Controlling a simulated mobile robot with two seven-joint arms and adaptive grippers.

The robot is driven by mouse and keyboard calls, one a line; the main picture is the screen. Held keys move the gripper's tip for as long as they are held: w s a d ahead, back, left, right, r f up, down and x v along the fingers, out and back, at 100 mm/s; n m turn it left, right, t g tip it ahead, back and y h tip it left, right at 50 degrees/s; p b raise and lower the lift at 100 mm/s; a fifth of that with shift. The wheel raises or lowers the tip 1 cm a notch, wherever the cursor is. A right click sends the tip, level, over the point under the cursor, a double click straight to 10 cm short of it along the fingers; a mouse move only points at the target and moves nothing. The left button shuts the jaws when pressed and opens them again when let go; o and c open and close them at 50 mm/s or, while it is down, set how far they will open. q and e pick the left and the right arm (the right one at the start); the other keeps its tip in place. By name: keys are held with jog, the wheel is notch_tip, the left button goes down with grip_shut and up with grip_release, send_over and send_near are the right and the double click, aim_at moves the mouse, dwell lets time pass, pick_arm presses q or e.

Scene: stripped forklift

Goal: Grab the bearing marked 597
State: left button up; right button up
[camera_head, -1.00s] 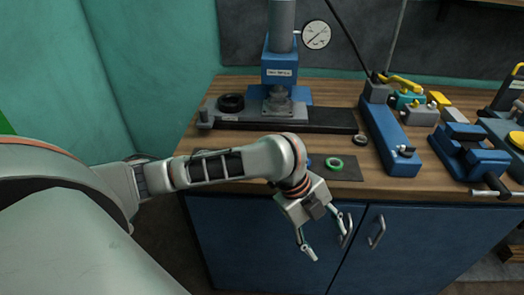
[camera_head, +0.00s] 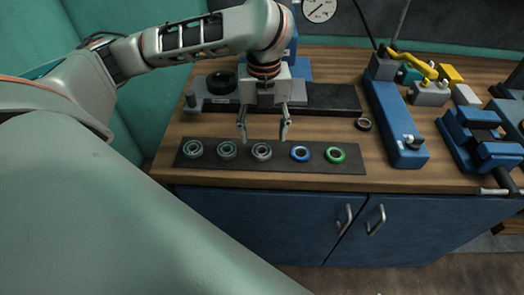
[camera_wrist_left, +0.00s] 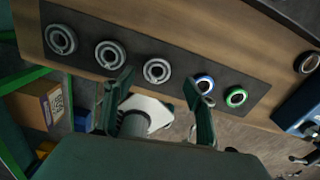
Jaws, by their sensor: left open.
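Several bearings lie in a row on a dark mat (camera_head: 320,169): a left grey one (camera_head: 193,149), a second grey one (camera_head: 227,150), a third grey one (camera_head: 261,151), a blue-ringed one (camera_head: 301,153) and a green-ringed one (camera_head: 335,155). No marking, 597 or other, is readable. My left gripper (camera_head: 264,134) is open and empty, pointing down above the mat near the third grey bearing. In the left wrist view that bearing (camera_wrist_left: 157,71) shows between the fingers, apart from them; the blue-ringed one (camera_wrist_left: 204,84) is partly behind one finger. My right gripper is out of view.
A press with a dial gauge (camera_head: 319,8) stands behind the mat. A black ring (camera_head: 221,82) lies by its base and a small dark ring (camera_head: 363,124) lies right of the mat. A blue fixture (camera_head: 402,140) and a blue vise (camera_head: 478,140) are at right.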

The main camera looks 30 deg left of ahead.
aim_at(262, 145)
pick_arm(q)
jog(key=f, duration=0.2)
jog(key=s+f+b, duration=0.1)
jog(key=f, duration=0.1)
jog(key=shift+b, duration=0.3)
jog(key=shift+w+f, duration=0.15)
jog(key=shift+f, duration=0.3)
jog(key=shift+r, duration=0.1)
jog(key=c, duration=1.3)
jog(key=shift+o, duration=0.2)
